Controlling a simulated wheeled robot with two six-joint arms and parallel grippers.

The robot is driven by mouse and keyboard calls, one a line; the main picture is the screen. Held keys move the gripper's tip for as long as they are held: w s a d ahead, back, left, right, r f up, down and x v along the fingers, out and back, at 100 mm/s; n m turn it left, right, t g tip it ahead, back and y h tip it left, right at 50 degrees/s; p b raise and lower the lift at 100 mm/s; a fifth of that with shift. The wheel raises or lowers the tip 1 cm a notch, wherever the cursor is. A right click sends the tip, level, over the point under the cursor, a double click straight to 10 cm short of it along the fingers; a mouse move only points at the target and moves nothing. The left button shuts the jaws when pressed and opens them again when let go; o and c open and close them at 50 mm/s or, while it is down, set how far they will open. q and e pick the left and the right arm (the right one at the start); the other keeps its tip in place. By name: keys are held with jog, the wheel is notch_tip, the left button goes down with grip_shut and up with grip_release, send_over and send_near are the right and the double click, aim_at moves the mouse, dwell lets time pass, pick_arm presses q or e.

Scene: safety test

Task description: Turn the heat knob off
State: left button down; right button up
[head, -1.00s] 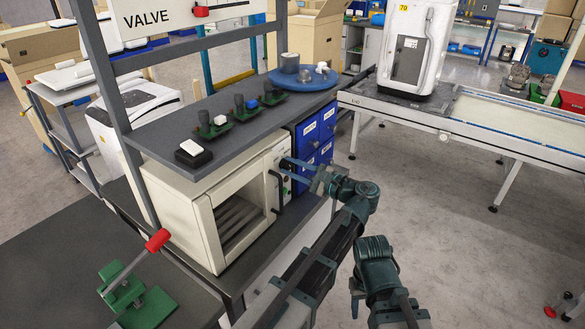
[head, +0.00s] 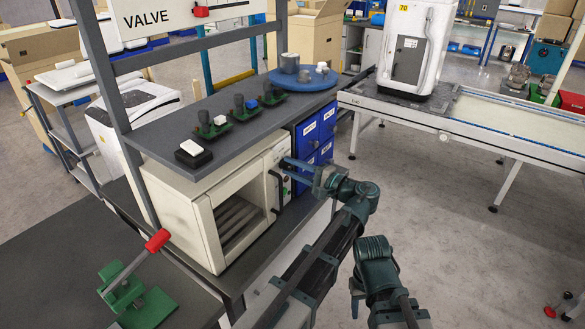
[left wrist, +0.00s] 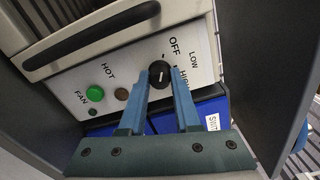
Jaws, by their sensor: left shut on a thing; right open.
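The heat knob (left wrist: 161,76) is black and round with a small white mark, on a white oven panel (left wrist: 207,48). The labels OFF, LOW and HIGH stand around its upper and right side in the left wrist view. My left gripper (left wrist: 160,78) has one blue finger on each side of the knob and is shut on it. In the head view my left gripper (head: 288,163) is at the right side of the oven front (head: 203,203) and hides the knob.
A green button (left wrist: 96,93) marked FAN and a brown lamp (left wrist: 122,94) marked HOT are left of the knob. The oven's dark door handle (head: 277,192) is close to my left gripper. A shelf (head: 230,122) overhangs the oven.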

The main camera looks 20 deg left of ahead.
dwell(0.3)
pick_arm(q)
jog(key=c, duration=0.6)
grip_release()
